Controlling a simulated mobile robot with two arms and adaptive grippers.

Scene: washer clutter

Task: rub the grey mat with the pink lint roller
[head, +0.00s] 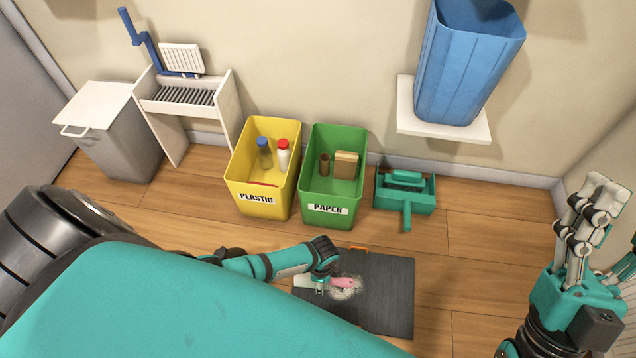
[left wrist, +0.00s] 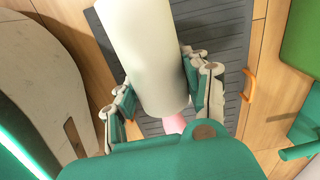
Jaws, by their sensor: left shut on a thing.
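The grey mat (head: 388,300) lies on the wooden floor with a pale speckled patch on its left half. My left gripper (head: 325,279) is over the left part of the mat, shut on the lint roller's pink handle (head: 343,282). The roller's white cylinder (head: 307,283) points left, near the mat's left edge. In the left wrist view the cylinder (left wrist: 150,55) hides part of the mat (left wrist: 210,30), and only a little pink shows between the fingers. Whether the cylinder touches the mat is unclear. My right gripper (head: 592,205) is raised at the right, fingers up.
An orange loop (head: 357,248) is at the mat's back edge. A blue bin (head: 465,70) sits on a wall shelf. The floor right of the mat is clear.

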